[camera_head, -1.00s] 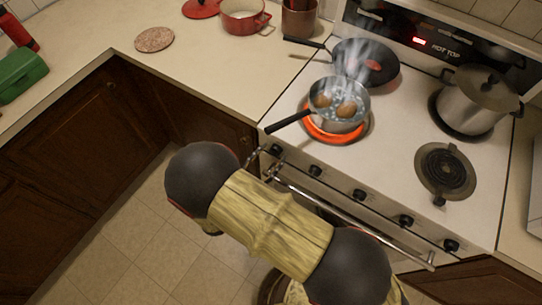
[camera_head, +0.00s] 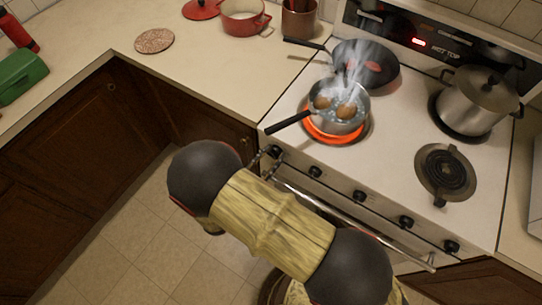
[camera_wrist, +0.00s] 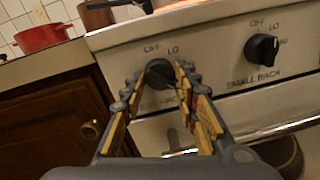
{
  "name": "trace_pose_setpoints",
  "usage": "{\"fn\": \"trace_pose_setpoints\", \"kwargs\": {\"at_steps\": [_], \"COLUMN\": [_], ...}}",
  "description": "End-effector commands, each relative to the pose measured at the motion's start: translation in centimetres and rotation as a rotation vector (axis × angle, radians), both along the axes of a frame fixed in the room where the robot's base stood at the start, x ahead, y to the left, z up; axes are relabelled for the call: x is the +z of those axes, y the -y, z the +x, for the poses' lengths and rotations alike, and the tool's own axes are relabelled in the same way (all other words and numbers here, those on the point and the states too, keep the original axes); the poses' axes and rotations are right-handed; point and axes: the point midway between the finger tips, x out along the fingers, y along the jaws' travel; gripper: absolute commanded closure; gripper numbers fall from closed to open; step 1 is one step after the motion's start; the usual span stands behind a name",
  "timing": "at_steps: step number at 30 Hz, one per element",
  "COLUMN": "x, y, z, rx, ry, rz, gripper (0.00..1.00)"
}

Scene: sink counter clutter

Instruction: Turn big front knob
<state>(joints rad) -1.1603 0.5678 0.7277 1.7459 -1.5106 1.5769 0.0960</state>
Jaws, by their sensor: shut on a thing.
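The black knob at the left end of the stove's front panel (camera_wrist: 158,70) is between the fingers of my gripper (camera_wrist: 160,80) in the wrist view. The gripper is shut on it, with one finger on each side. "OFF" and "LO" are printed above the knob; the label below is mostly hidden by the fingers.
Another knob (camera_wrist: 262,47), labelled "SMALL BACK", is to the right. The oven handle (camera_head: 350,215) runs below the knobs. A steaming pan (camera_head: 342,107) sits on the glowing front-left burner (camera_head: 335,137). A steel pot (camera_head: 478,100) stands on the back right.

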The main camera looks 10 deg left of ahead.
Motion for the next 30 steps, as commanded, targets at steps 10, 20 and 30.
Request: {"fn": "trace_pose_setpoints", "kwargs": {"at_steps": [10,20,30], "x": [0.08,0.26,0.23], "y": [-0.05,0.00,0.08], "z": [0.02,-0.01,-0.04], "rx": [0.001,0.000,0.001], "ry": [-0.005,-0.066,-0.181], "rz": [-0.012,-0.159,-0.436], "gripper": [0.95,0.95,0.95]}}
